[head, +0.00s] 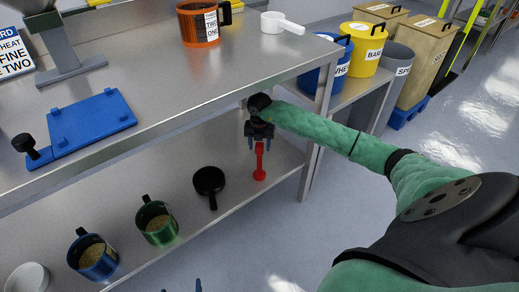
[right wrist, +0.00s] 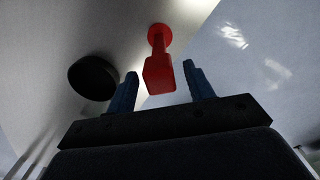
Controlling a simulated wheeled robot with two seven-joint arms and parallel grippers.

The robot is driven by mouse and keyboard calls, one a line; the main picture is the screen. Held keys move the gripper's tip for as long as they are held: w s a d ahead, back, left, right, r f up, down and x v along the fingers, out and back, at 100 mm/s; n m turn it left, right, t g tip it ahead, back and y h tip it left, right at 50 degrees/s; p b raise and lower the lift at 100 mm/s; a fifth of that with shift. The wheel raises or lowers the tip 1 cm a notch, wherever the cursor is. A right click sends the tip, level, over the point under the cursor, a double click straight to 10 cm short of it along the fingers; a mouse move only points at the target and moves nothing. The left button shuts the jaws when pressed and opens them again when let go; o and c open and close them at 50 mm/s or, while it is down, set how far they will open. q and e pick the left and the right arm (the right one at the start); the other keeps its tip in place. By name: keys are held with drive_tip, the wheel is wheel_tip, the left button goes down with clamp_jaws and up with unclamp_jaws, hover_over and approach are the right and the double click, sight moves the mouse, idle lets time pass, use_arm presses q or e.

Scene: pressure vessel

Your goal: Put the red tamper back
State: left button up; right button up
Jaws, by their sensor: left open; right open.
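The red tamper (head: 259,165) stands upright on the lower shelf near its right end. My right gripper (head: 260,137) is above it, pointing down. In the right wrist view the tamper (right wrist: 159,68) has its handle end towards me and its round foot on the shelf. The two blue fingers of my right gripper (right wrist: 161,90) are open, with the handle end between or just beyond their tips and visible gaps on both sides. My left gripper (head: 181,288) shows only its blue fingertips at the bottom edge of the head view, open and empty.
A black round pan-like item (head: 208,182), a green mug (head: 156,222) and a blue mug (head: 92,254) share the lower shelf (head: 180,174). The upper tabletop (head: 190,88) holds a blue plate (head: 92,125), an orange jug (head: 197,26) and a white scoop (head: 281,23). A table leg (head: 309,168) stands right of the tamper.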

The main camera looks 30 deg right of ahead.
use_arm(q)
drive_tip(key=s+f+g, duration=0.2)
drive_tip(key=s+f, duration=0.2)
drive_tip(key=f, duration=0.2)
drive_tip(key=shift+s+a+f+g, duration=0.25)
drive_tip(key=shift+s+f+g, duration=0.05)
drive_tip(key=shift+f+g, duration=0.1)
use_arm(e)
wheel_tip(320, 180, up, 9)
drive_tip(key=shift+r, duration=0.1)
